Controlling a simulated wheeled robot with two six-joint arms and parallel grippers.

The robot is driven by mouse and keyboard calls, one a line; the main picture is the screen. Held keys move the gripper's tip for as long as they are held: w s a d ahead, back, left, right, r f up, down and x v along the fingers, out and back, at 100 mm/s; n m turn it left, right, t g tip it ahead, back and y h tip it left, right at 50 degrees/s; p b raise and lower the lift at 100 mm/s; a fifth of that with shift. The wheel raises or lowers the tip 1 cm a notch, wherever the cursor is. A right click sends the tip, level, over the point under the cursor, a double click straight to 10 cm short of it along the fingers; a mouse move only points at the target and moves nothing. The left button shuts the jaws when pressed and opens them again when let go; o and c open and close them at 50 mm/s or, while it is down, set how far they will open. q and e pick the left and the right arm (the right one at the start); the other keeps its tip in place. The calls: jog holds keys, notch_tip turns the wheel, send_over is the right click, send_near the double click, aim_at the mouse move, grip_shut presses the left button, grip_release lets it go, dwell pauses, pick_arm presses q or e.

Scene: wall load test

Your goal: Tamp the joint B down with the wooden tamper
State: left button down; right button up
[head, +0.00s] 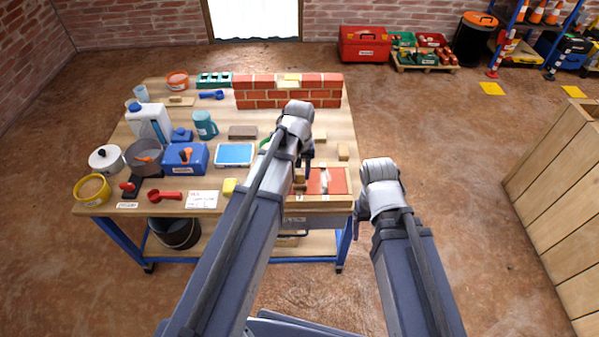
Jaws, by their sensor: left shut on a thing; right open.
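A shallow wooden frame (330,201) sits at the front right of the table. It holds red brick pieces (338,181) with a pale grey-white joint (326,180) between them. Any letter marking joint B is too small to read. My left gripper (305,162) is at the left back side of the frame, largely hidden by its own arm. It is shut on a small wooden piece (299,177), apparently the wooden tamper. I cannot tell whether the tamper touches anything below. My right gripper (356,226) is open beside the table's front right corner, mostly hidden behind its wrist.
A low red brick wall (288,92) stands at the back of the table (345,125). Small wooden blocks (343,151) lie behind the frame. Floor right of the table is clear.

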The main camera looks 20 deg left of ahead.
pick_arm(q)
jog(key=shift+f+b, duration=0.55)
dwell(1.5)
jog(key=shift+r, duration=0.1)
notch_tip(320, 180, up, 7)
jog(key=p, duration=0.7)
dwell(0.3)
jog(key=c, duration=1.1)
grip_release()
grip_shut()
